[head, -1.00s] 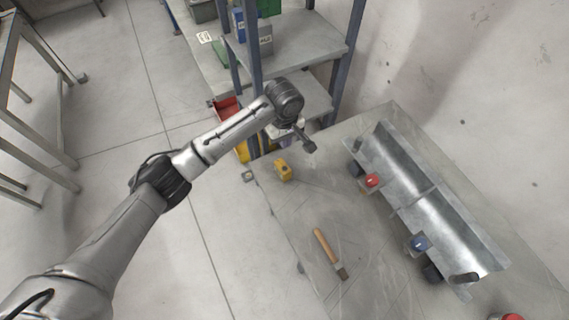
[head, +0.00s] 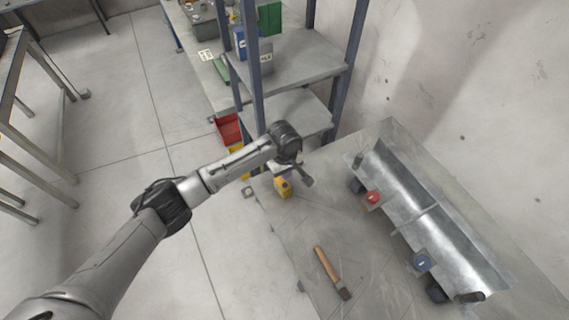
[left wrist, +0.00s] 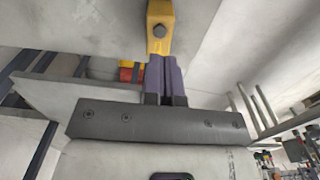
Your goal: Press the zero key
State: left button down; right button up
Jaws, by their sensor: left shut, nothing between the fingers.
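A small yellow box (head: 283,187) stands near the left edge of the grey bench. I cannot read which key is the zero key. My left gripper (head: 308,181) is shut and empty, just right of the yellow box in the head view. I cannot tell whether it touches. My right gripper is out of view.
A wooden-handled brush (head: 327,267) lies on the bench (head: 350,235). A shelf rack with blue posts (head: 340,95) stands behind my left forearm, with red and yellow bins beside it. The bench between box and trough is clear.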

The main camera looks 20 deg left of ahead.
aim_at(285, 185)
pick_arm(q)
notch_tip(285, 185, down, 5)
jog(key=shift+r, duration=0.2)
jog(key=shift+f, duration=0.55)
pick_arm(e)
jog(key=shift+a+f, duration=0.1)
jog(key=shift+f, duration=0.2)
